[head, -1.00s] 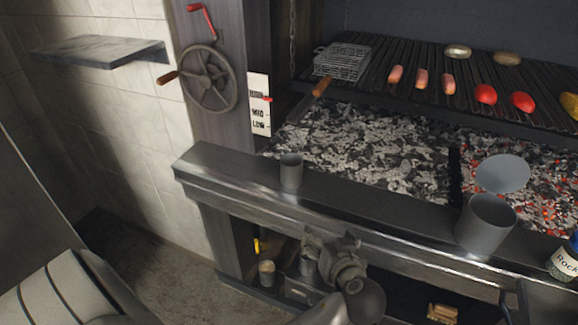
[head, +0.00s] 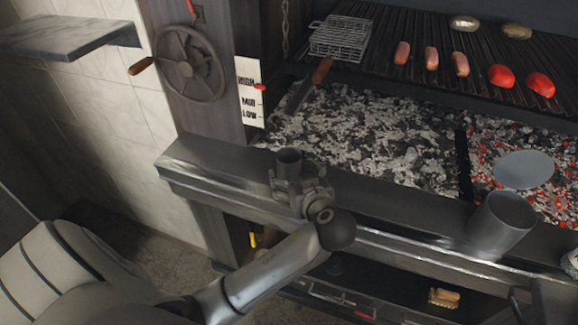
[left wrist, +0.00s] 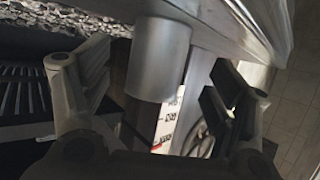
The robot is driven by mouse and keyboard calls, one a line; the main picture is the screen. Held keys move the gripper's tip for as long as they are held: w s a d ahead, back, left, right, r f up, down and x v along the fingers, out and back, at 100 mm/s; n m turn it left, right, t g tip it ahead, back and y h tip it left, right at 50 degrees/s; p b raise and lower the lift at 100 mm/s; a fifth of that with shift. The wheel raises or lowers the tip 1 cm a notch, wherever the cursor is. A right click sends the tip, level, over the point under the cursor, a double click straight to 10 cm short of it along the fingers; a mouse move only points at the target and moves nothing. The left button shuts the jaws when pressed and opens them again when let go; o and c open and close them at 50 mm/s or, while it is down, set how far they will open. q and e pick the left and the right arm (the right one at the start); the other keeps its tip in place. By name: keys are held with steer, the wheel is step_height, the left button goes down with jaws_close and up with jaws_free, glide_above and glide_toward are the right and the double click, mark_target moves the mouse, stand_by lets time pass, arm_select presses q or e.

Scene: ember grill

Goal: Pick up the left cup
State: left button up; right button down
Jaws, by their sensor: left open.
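The left cup (head: 289,157) is a small grey cylinder standing on the metal ledge (head: 225,170) in front of the coals. My left gripper (head: 298,190) is open at the near side of this cup, and its fingers hide the cup's lower part in the head view. In the left wrist view the cup (left wrist: 158,60) shows between the two spread fingers of the left gripper (left wrist: 155,88), with a visible gap on both sides. A larger grey cup (head: 503,224) stands farther right on the ledge. My right gripper does not show.
Ash and glowing coals (head: 380,150) lie right behind the ledge. A wood-handled tool (head: 308,85) leans over them. A pale disc (head: 524,170) is above the right coals. The grate (head: 395,35) holds sausages, red vegetables and a wire basket (head: 340,38). A handwheel (head: 188,65) is left.

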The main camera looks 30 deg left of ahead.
mark_target(293, 173)
arm_select(q)
steer(key=x, duration=0.4)
steer(key=shift+w+f+p, duration=0.1)
steer(key=shift+p, duration=0.2)
steer(key=shift+c, duration=0.7)
steer(key=c, duration=1)
steer(key=shift+c, duration=0.2)
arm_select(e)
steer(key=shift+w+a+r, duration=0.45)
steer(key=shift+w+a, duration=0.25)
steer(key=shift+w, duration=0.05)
